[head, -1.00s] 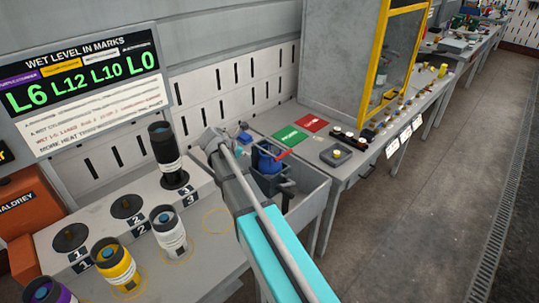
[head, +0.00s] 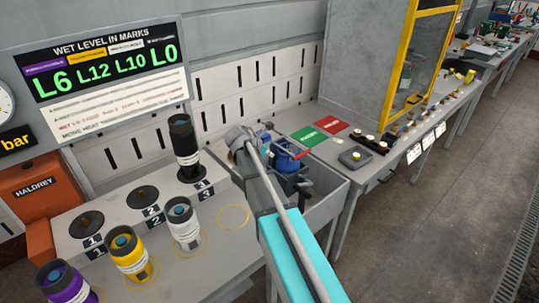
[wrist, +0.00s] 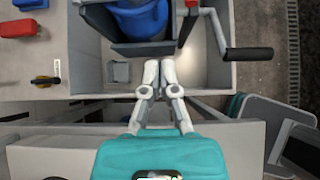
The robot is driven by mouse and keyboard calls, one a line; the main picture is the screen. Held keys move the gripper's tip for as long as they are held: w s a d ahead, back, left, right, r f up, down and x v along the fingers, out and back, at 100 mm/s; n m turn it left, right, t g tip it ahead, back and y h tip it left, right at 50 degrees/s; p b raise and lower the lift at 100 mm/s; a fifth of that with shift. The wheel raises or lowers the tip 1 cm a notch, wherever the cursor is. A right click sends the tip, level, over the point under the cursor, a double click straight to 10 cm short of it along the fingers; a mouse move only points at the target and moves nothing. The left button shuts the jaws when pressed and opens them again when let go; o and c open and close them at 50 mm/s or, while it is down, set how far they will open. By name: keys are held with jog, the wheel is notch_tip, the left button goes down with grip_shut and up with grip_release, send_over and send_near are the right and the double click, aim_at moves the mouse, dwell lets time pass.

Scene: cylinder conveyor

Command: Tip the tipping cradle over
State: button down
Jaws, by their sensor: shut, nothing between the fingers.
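The tipping cradle (head: 290,185) is a dark grey holder with a blue cylinder (head: 286,160) in it, inside a grey open basin (head: 334,186). In the wrist view the cradle (wrist: 140,48) and blue cylinder (wrist: 138,18) are at the top, cut off by the edge. A crank with a red part (wrist: 189,20) and a black grip (wrist: 248,54) is at the cradle's right. My gripper (wrist: 160,66) is shut and empty, its fingertips over the basin just below the cradle in the picture. In the head view my arm hides the gripper and part of the basin.
Left of the basin, white (head: 184,225), yellow (head: 132,255) and purple (head: 68,285) cylinders stand on the bench. A black cylinder (head: 183,140) stands on plinth 3. Green (head: 309,139) and red (head: 334,127) plates lie right of the basin. Floor at right is clear.

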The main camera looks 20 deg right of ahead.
jog(key=w+d+f+b, duration=0.3)
jog(key=d+f+b, duration=0.1)
jog(key=d, duration=0.4)
jog(key=shift+f, duration=0.3)
